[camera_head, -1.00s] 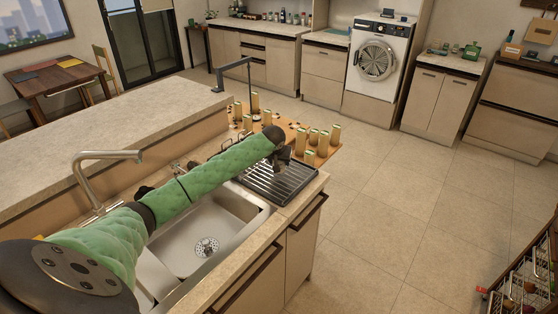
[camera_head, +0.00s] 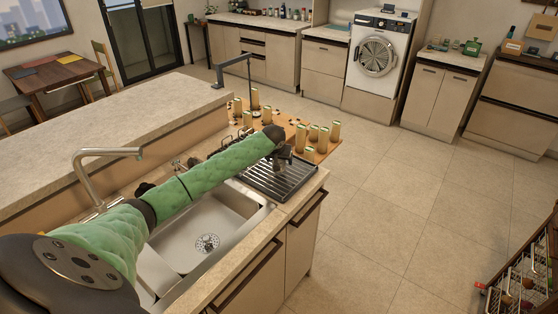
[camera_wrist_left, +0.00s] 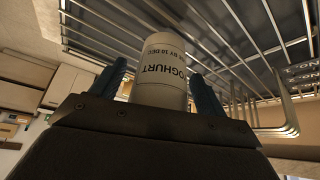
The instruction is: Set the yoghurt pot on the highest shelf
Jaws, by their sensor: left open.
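The white yoghurt pot (camera_wrist_left: 165,62) with dark lettering stands between the two fingers of my left gripper (camera_wrist_left: 157,76) in the left wrist view. The fingers are open on either side of it, and I cannot tell whether either touches it. In the head view my left gripper (camera_head: 284,157) is over the dark wire dish rack (camera_head: 285,181) beside the sink; the pot is not distinguishable there. Metal rack bars (camera_wrist_left: 235,45) run close behind the pot in the wrist view. I cannot make out a highest shelf. My right gripper is not in view.
The steel sink (camera_head: 205,240) and tap (camera_head: 85,175) lie left of the rack. Several tan cylinders (camera_head: 323,137) stand on an orange-brown board (camera_head: 333,151) behind it. A wire basket unit (camera_head: 525,285) is at lower right. The tiled floor (camera_head: 400,200) between is clear.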

